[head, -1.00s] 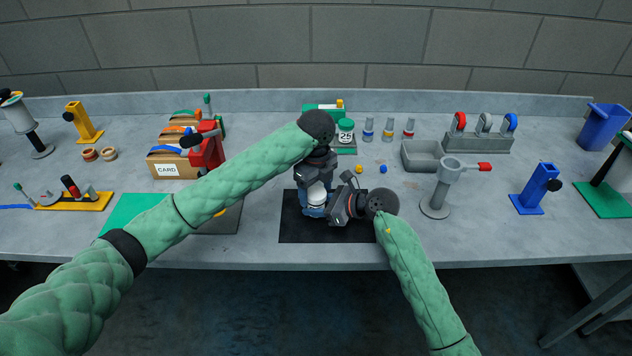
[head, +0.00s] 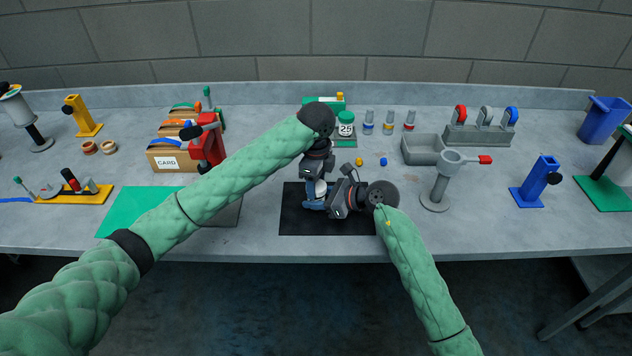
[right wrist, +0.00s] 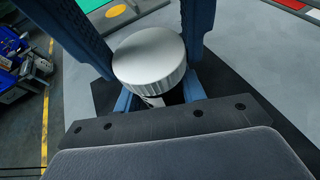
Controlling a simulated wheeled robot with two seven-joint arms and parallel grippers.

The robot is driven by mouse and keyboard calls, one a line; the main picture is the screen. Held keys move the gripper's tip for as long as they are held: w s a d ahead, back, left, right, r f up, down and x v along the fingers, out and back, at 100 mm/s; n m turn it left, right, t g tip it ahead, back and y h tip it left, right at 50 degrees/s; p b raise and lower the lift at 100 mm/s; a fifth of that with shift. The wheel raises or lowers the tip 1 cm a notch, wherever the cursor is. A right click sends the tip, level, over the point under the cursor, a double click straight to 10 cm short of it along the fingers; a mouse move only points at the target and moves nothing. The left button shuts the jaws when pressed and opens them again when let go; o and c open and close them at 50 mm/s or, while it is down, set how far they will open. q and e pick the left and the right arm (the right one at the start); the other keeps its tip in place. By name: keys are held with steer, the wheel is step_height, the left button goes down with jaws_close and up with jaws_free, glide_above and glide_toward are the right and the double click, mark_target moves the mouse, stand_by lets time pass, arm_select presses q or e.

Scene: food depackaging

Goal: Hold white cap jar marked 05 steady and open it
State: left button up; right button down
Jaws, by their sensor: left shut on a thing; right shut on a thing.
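The white-capped jar (head: 320,188) is over the black mat, mostly hidden between my grippers. My right gripper (head: 322,197) comes in from the right, low beside the jar. Its fingers, partly seen below the cap in the right wrist view, appear shut on the jar body. I cannot tell whether the cap is loose.
The black mat (head: 292,218) lies under the jar. A green-capped jar marked 25 (head: 346,125) stands behind. A grey clamp stand (head: 440,185) is to the right, near a grey tray (head: 421,150). A card box (head: 172,160) is at left.

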arm_select(q)
steer(key=n, duration=1.2)
steer(key=shift+r, duration=0.1)
steer(key=o, duration=1.1)
steer(key=shift+c, duration=0.2)
steer(key=shift+d, duration=0.1)
steer(key=shift+s, duration=0.1)
steer(key=shift+r, duration=0.1)
